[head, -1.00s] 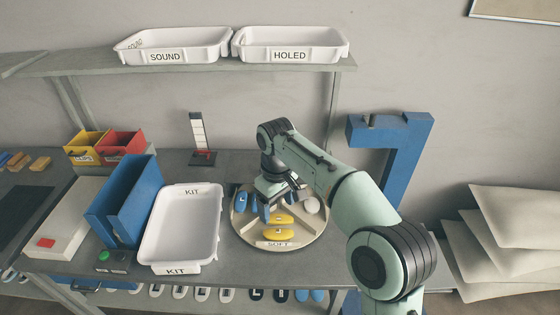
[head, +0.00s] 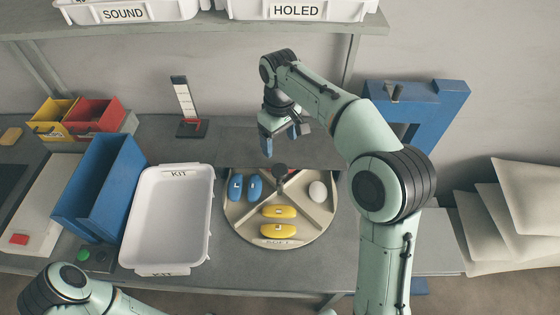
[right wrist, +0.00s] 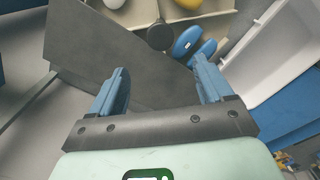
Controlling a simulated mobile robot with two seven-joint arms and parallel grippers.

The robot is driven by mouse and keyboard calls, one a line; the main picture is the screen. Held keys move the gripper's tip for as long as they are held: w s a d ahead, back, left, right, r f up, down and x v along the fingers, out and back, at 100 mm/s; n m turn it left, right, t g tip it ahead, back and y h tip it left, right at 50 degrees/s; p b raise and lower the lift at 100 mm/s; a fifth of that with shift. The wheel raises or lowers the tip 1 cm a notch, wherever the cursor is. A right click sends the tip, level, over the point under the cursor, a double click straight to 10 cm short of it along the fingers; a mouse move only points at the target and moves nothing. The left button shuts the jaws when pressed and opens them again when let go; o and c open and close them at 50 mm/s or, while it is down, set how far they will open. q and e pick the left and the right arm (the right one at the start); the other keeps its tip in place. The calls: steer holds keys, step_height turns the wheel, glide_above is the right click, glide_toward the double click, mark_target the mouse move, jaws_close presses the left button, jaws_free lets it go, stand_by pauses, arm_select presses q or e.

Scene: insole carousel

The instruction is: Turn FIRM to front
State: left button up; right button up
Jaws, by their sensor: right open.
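The round carousel (head: 239,232) stands on the bench, split into sections by low dividers. Its front section, labelled SOFT (head: 281,241), holds two yellow insoles (head: 278,211). The left section holds two blue insoles (head: 235,187). A white round item (head: 317,191) lies in the right section. A dark knob (head: 280,170) rises near the middle. I cannot read a FIRM label. My right gripper (head: 281,147) is open and empty above a dark panel (head: 290,148) at the carousel's back; its fingers also show in the right wrist view (right wrist: 160,95). My left gripper is out of view.
A white KIT tray (head: 147,218) and a blue bin (head: 84,190) stand left of the carousel. Red and yellow boxes (head: 88,117) stand at the back left. SOUND (head: 124,14) and HOLED (head: 296,10) trays sit on the shelf. A blue frame (head: 440,110) stands right.

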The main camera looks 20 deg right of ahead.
mark_target(280, 169)
step_height(280, 169, down, 10)
steer(key=shift+s+f+b, duration=0.15)
steer(key=shift+b, duration=0.65)
steer(key=shift+f, duration=0.75)
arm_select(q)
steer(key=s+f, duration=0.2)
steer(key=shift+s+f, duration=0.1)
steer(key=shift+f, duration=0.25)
arm_select(e)
jaws_close()
